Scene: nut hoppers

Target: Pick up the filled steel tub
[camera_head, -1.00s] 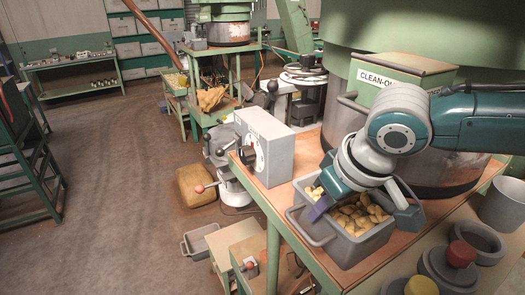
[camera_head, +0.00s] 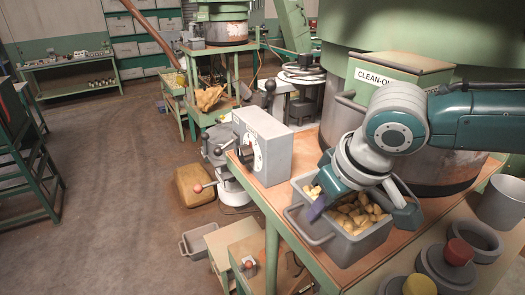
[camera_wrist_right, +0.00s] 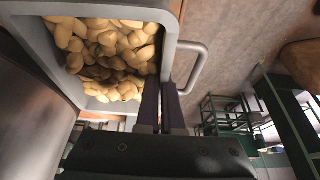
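The grey steel tub (camera_head: 349,249) stands on the wooden tabletop near its front edge, filled with tan nuts (camera_head: 352,212). It also shows in the wrist view (camera_wrist_right: 174,45), with its bar handle (camera_wrist_right: 197,68) on the right. My right gripper (camera_head: 317,209) reaches down at the tub's left rim on the handle side. In the wrist view its two purple fingers (camera_wrist_right: 160,106) are close together at the tub wall, with a thin strip between them, and look closed on that wall. My left gripper is out of view.
A grey box with a dial (camera_head: 263,146) stands left of the tub. The green hopper with a clean-out box (camera_head: 400,70) is close behind. A grey pot (camera_head: 503,203) and red- and yellow-knobbed weights (camera_head: 446,272) stand to the right. An empty grey bin (camera_head: 197,241) is on the floor.

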